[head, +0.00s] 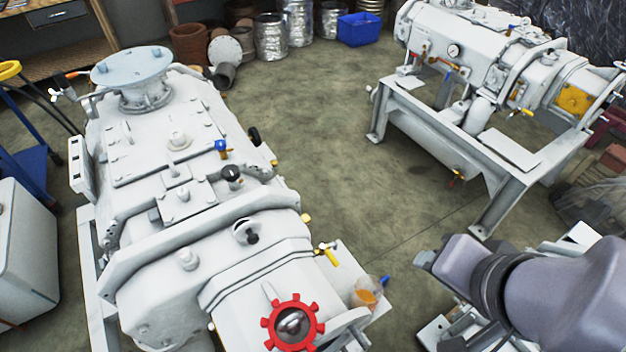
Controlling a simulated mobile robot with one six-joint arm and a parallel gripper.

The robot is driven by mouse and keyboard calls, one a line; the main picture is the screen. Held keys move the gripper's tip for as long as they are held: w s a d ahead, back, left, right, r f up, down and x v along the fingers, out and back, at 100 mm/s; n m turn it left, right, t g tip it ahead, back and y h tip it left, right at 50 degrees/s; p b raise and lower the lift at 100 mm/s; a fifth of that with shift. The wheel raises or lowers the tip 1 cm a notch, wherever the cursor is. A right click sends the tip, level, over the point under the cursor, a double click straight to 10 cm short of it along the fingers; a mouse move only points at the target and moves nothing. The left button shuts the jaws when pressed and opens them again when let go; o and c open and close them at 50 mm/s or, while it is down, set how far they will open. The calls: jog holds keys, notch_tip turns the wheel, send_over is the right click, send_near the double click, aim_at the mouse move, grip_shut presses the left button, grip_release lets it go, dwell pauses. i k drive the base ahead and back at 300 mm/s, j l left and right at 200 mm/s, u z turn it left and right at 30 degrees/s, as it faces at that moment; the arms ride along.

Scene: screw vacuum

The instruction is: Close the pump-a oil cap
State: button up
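A large white screw vacuum pump (190,165) stands at the left, with a second similar pump (480,55) at the back right. No label shows which one is pump-a. On the near pump is a red lobed ring (267,323) around a dark round centre at its front end. A black-topped cap or knob (232,174) and a black and white fitting (246,231) sit farther back on it. I cannot tell which of these is the oil cap, or whether it is open. My arm enters at the lower right, apart from the near pump. My gripper's fingers do not show.
Blue- and yellow-handled valves (221,147) (330,256) stick out of the near pump's right side. A clear container with orange contents (366,294) is at its front right. Open floor (330,150) lies between the pumps. A blue bin (358,29) and metal drums (270,37) stand behind.

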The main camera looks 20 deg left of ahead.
aim_at(248, 232)
jog(key=u, duration=1.6)
